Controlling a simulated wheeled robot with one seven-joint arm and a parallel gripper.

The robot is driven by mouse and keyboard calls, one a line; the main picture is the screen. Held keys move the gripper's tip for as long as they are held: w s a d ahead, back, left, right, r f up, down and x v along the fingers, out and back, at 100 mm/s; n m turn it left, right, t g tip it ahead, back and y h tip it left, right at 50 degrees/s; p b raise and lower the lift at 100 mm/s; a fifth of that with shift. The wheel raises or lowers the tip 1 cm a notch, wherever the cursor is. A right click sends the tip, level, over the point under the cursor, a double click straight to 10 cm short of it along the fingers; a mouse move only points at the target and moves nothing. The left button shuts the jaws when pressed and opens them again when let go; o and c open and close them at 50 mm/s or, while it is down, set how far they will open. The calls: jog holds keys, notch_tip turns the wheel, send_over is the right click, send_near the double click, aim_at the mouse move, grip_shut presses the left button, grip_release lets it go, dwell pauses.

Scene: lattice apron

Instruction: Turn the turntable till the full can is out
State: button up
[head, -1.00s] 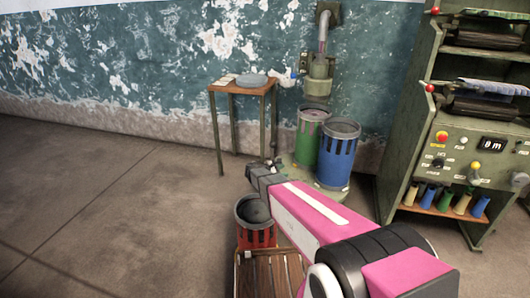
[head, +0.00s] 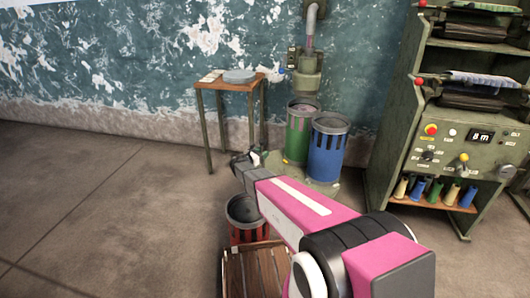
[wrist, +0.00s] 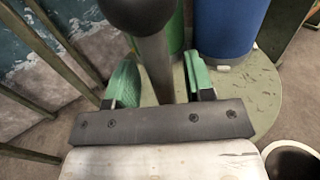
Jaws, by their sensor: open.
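The turntable (head: 316,186) is a pale green disc on the floor, partly hidden by my arm; it also shows in the wrist view (wrist: 262,92). A green can (head: 298,138) stands on it under the spout, with something pale visible at its top. A blue can (head: 327,155) stands to its right. A red can (head: 247,236) with a dark inside stands nearer, partly behind my arm. My gripper (head: 240,160) is open. In the wrist view its green fingers (wrist: 160,84) stand on either side of a grey post (wrist: 155,62) with a black knob (wrist: 139,14); contact is unclear.
A small table (head: 234,86) with a grey round lid stands at the wall. The spout (head: 308,78) hangs above the green can. A green control cabinet (head: 440,118) stands at right. A slatted wooden crate (head: 254,272) is in front. Floor at left is clear.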

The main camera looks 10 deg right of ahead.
jog(key=shift+x, duration=1.15)
grip_shut()
jog(key=shift+s, duration=0.1)
jog(key=shift+s+d, duration=0.1)
